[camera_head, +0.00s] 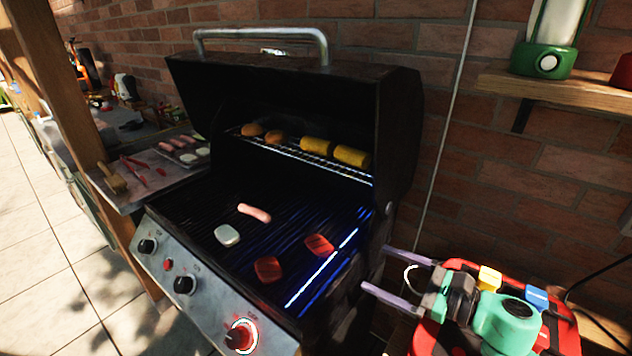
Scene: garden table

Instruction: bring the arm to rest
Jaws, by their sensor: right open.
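My right gripper (374,268) is at the lower right, beside the right side of the grill. Its two pale fingers point left and stand apart with nothing between them. The grill (200,308) stands in the middle with its lid up. On its grate lie a sausage (254,213), a whitish piece (227,236) and two red pieces, one nearer (268,269) and one farther right (319,245). The warming rack holds yellow corn pieces (351,156) and browned round pieces (274,137). My left gripper is not in view.
A side shelf (130,195) at the left holds a tray of food, red tongs and a brush. A wooden wall shelf (590,93) with a green lantern (543,62) is at the upper right. A wooden post (50,80) stands left. Paved floor (45,260) is clear.

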